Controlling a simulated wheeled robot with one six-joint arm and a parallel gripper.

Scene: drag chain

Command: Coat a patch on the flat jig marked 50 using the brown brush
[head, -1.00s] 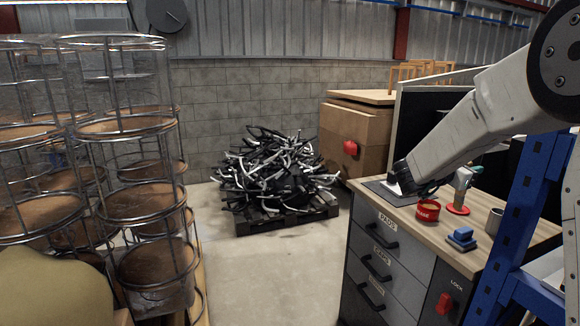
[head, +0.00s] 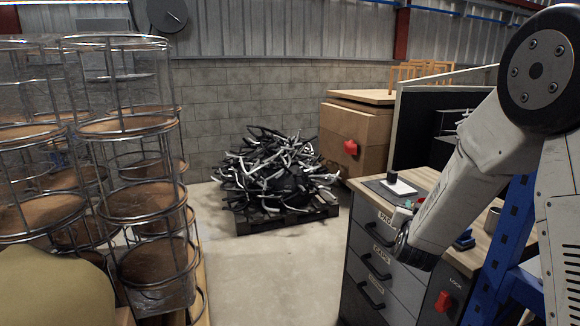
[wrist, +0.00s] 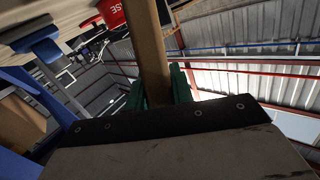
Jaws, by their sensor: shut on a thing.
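My gripper (wrist: 160,85) has green fingers and is shut on the brown brush (wrist: 150,45). Its brown handle stretches away from the fingers in the wrist view; its bristles cannot be made out. In the head view my wrist is at the bench's front edge, above the drawers, and mostly hides the gripper. A flat white plate (head: 402,187) with a black block on it lies on a dark mat behind my wrist, apart from it. No number on the plate is readable.
The wooden bench top (head: 424,176) carries a red tin (wrist: 110,12) and a blue-handled item (wrist: 35,47), partly hidden by my arm in the head view. A blue rack post (head: 512,225) stands at the right. A pallet of chain pieces (head: 275,180) lies beyond open floor.

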